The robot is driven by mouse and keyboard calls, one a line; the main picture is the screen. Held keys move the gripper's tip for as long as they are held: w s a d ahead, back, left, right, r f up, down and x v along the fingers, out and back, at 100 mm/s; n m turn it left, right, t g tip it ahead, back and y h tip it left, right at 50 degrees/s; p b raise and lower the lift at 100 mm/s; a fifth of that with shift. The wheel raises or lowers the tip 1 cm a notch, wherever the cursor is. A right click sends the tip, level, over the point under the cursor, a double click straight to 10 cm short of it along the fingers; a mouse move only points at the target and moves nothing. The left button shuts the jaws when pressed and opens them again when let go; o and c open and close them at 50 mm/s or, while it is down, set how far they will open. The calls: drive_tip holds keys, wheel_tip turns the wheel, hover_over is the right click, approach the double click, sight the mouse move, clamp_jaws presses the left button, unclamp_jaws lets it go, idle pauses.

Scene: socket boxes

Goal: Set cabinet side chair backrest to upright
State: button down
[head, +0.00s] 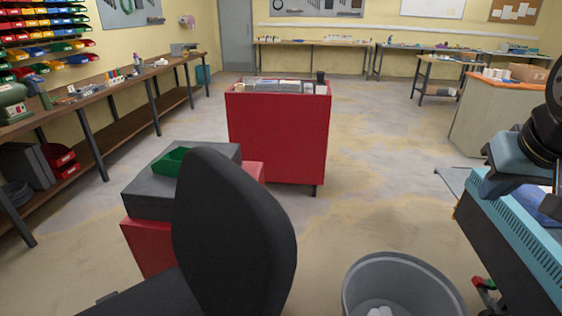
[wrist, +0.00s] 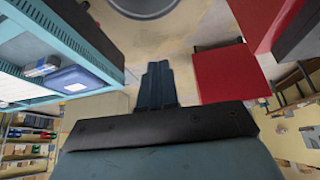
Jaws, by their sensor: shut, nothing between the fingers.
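The black chair stands in the near foreground of the head view, with its backrest (head: 235,225) facing me and part of its seat (head: 150,298) showing at the lower left. The backrest rises above the seat and leans slightly; its exact angle is hard to tell. A low red cabinet (head: 147,245) with a grey top stands just beyond the chair. My gripper (wrist: 158,68) shows in the wrist view, shut and empty, apart from anything. In the head view only part of my arm shows at the right edge. I cannot make out the chair in the wrist view.
A grey bin (head: 405,285) stands right of the chair, and a teal-edged bench (head: 510,225) is at the right. A taller red cabinet (head: 280,138) stands beyond. A long workbench (head: 110,90) lines the left wall. Floor between the red cabinet and the right-hand benches is clear.

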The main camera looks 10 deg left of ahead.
drive_tip(key=w+a+f+m+g+y, duration=0.1)
drive_tip(key=w+a+m+g+y, duration=0.3)
drive_tip(key=a, duration=0.6)
drive_tip(key=w+a+m+g+y, duration=0.1)
drive_tip(key=w+a+g, duration=0.55)
drive_tip(key=a, duration=0.25)
drive_tip(key=w+a+f+m+g+y, duration=0.1)
drive_tip(key=w+a+m+g+y, duration=0.3)
drive_tip(key=a, duration=0.6)
drive_tip(key=s+a+f+n+g, duration=0.1)
drive_tip(key=s+a+f, duration=0.1)
drive_tip(key=s+a, duration=0.6)
drive_tip(key=shift+s+f+h, duration=0.15)
drive_tip(key=shift+s+h, duration=0.25)
drive_tip(key=shift+s, duration=0.2)
